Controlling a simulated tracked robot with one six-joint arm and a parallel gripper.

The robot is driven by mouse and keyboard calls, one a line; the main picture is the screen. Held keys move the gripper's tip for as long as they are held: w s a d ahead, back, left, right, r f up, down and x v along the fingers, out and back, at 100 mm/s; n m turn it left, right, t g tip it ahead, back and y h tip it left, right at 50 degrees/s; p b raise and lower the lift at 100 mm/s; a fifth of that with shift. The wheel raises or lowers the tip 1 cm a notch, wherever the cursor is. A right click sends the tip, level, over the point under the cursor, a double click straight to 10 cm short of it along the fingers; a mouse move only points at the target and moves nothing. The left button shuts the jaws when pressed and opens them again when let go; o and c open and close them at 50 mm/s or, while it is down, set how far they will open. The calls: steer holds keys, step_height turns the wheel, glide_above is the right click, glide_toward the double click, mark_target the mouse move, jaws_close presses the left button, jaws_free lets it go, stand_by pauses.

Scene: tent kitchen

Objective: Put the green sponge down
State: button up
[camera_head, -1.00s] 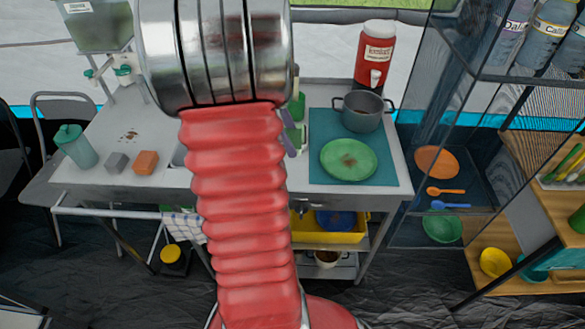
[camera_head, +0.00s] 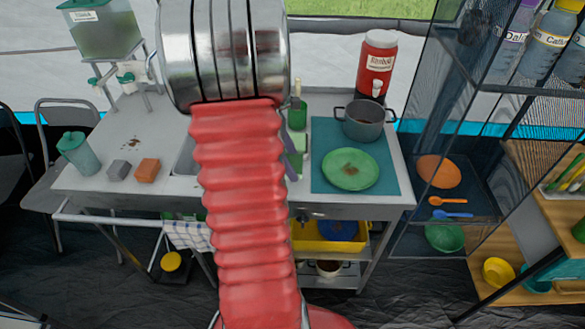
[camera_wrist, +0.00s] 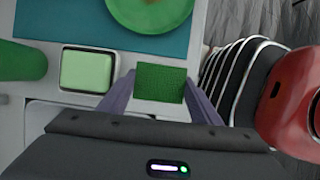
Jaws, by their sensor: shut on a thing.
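The green sponge (camera_wrist: 160,82) is between the two purple fingers of my gripper (camera_wrist: 161,90) in the wrist view. My gripper is shut on it. In the head view my red arm and its metal wrist hide the sponge. Only part of a purple finger (camera_head: 290,170) shows there, beside the right side of my arm, over the counter (camera_head: 306,192). I cannot tell whether the sponge touches the surface below.
A green plate (camera_head: 350,168) and a pot (camera_head: 362,118) stand on a teal mat (camera_head: 327,130). A grey block (camera_head: 119,169) and an orange block (camera_head: 148,170) lie at left.

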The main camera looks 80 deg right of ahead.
steer(key=shift+f, duration=1.85)
steer(key=o, duration=1.1)
steer(key=shift+f, duration=0.1)
steer(key=v, duration=1.2)
